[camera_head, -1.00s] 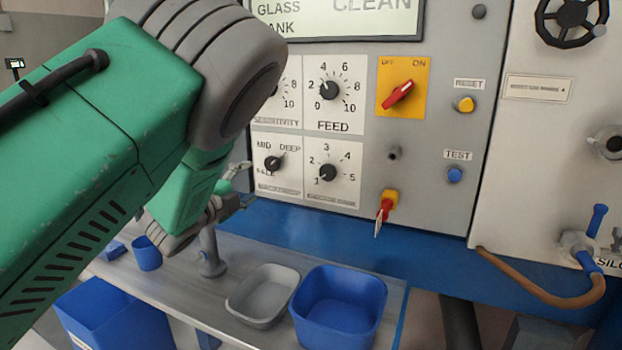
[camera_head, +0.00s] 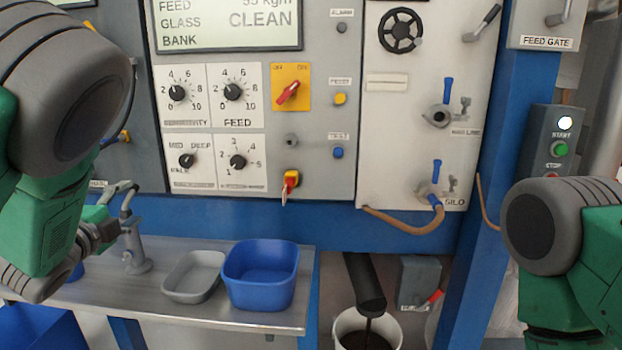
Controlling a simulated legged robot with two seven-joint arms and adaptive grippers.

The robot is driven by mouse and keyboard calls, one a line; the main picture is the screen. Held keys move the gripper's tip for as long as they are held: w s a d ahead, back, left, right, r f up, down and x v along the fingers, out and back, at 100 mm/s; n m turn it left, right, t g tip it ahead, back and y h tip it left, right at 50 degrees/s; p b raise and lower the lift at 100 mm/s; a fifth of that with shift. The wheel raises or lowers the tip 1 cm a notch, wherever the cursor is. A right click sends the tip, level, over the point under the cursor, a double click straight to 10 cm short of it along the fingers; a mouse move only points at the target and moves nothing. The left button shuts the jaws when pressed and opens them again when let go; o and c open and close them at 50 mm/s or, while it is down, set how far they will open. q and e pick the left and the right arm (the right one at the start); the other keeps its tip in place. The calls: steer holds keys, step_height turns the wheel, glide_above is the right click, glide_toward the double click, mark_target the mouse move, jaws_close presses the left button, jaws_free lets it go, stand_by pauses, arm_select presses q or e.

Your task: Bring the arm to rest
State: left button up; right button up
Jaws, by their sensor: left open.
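My left arm comes in from the left edge, green with a grey elbow. My left gripper (camera_head: 122,208) is at the left, over the steel bench and in front of the control panel (camera_head: 330,115). It is open and looks empty, though part of it is hidden by my arm. It appears close to a grey post-like fixture (camera_head: 135,255) on the bench; I cannot tell whether they touch. My right arm shows at the right edge with a grey joint and green link; its gripper is out of view.
A grey tray (camera_head: 194,277) and a blue bin (camera_head: 259,274) sit on the bench (camera_head: 210,312). A white bucket (camera_head: 366,330) stands below a dark chute (camera_head: 364,285). A blue post (camera_head: 483,190) carries a start/stop box (camera_head: 556,150) at right. Valves (camera_head: 438,115) stick out from the white panel.

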arm_select(q)
steer(key=s+f+n+g+y, duration=0.1)
steer(key=s+f+n+g, duration=0.5)
steer(key=f, duration=0.7)
steer(key=s+f+n+g+y, duration=0.1)
steer(key=s+f+n+y, duration=0.15)
steer(key=s+f, duration=0.75)
steer(key=s+d+f+n+g, duration=0.2)
steer(key=s+f, duration=0.3)
steer(key=s, duration=0.4)
steer(key=s+d+f+n+g+h, duration=0.1)
steer(key=s+d+f+n+g, duration=0.2)
steer(key=s, duration=0.6)
steer(key=s+d+f+n+g+h, duration=0.1)
steer(key=s+d+f+n+g, duration=0.2)
steer(key=s+f, duration=0.5)
steer(key=shift+s+d+n+g, duration=0.2)
steer(key=shift+s+n+g, duration=0.4)
steer(key=shift+g, duration=0.6)
steer(key=shift+w, duration=0.25)
stand_by(1.7)
